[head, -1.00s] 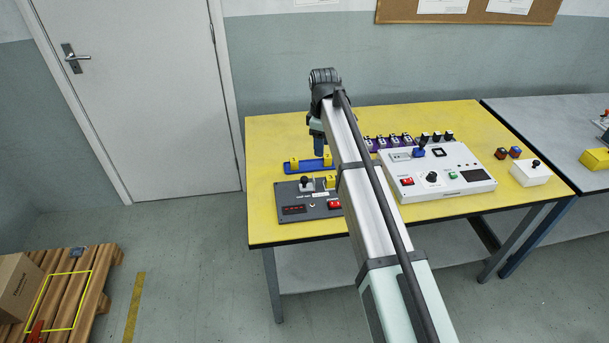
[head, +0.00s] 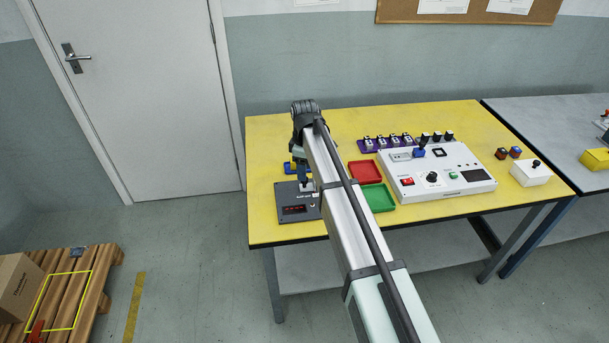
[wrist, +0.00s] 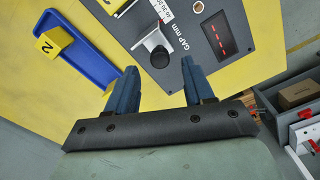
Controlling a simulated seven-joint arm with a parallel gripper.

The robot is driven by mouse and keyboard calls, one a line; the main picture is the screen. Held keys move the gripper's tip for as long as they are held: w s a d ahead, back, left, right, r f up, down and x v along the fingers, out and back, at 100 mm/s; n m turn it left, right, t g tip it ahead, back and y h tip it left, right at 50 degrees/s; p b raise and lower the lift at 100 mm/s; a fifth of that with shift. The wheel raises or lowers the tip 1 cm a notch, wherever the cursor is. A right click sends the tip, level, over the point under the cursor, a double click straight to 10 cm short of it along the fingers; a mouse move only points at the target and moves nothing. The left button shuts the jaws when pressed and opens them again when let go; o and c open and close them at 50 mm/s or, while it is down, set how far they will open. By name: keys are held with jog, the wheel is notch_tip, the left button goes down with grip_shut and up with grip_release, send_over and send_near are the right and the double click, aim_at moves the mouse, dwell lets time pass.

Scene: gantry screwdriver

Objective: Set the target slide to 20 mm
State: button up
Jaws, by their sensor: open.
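A dark grey panel (head: 286,192) lettered "GAP mm" in the wrist view (wrist: 200,65) lies at the table's front left. On it a slide with a round black knob (wrist: 160,58) on a pale metal bracket shows in the wrist view. A red-lit display (wrist: 218,35) is beside it; its digits are too small to read, and it also shows in the head view (head: 294,209). My gripper (head: 304,188) is open over the panel. In the wrist view its blue fingertips (wrist: 159,67) stand either side of the knob; I cannot tell whether they touch it.
A blue tray (wrist: 75,62) with a yellow block marked 2 (wrist: 53,41) lies beside the panel. Red (head: 365,172) and green (head: 378,198) trays and a white console (head: 440,175) stand to the right. My arm hides part of the panel.

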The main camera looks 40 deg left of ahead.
jog(key=shift+f, duration=1.7)
grip_shut()
